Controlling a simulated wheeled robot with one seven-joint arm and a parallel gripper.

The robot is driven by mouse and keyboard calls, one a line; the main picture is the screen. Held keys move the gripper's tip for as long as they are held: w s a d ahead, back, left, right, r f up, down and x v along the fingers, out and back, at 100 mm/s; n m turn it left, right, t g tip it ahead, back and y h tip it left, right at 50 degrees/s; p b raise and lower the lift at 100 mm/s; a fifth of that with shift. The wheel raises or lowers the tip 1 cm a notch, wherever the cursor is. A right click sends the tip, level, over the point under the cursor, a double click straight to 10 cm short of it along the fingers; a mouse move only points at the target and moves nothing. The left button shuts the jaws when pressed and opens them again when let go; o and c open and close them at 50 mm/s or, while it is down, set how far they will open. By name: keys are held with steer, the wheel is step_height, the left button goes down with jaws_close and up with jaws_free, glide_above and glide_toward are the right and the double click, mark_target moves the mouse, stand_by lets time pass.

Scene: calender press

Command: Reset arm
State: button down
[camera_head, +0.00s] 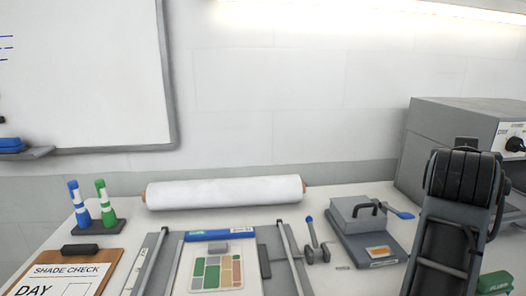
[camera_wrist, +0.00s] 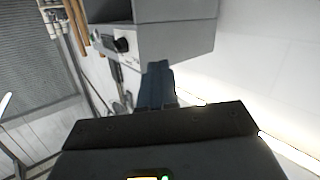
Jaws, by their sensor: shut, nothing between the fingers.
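My gripper (camera_wrist: 157,84) shows in the wrist view as a dark blue-grey pair of fingers, pressed together beyond the wide black gripper body. Nothing is held between them. The wrist view is tilted, and a grey box-shaped machine (camera_wrist: 165,38) with a black knob stands behind the fingertips. I cannot tell how far the fingers are from it. In the head view my arm rises at the right, in front of the bench and the grey machine (camera_head: 428,125). My gripper cannot be made out there.
On the bench are a white roll (camera_head: 225,191), a grey press (camera_head: 368,225) with a blue-tipped lever, a colour-swatch board (camera_head: 217,272), a clipboard (camera_head: 70,274) and blue and green markers (camera_head: 80,204) in a holder. A whiteboard (camera_head: 85,75) hangs at left. The space above the roll is clear.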

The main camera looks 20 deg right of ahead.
steer(key=s+a+f+n+t+y, duration=0.3)
steer(key=a+f+n+t+y, duration=0.2)
steer(key=a+f+n, duration=0.3)
steer(key=s+a+f+n+t+y, duration=0.3)
steer(key=a+f+n+t+y, duration=0.3)
steer(key=a+f, duration=0.25)
steer(key=s+a+f+m+g+y, duration=0.1)
steer(key=s+a+f+y, duration=0.1)
steer(key=s+a, duration=0.6)
steer(key=s+a+f+m+g+y, duration=0.1)
steer(key=s+a, duration=0.6)
steer(key=s, duration=0.8)
step_height(320, 180, down, 3)
steer(key=shift+s+a+r+g+y, duration=0.2)
steer(key=shift+a+g+y, duration=0.15)
steer(key=shift+y, duration=0.15)
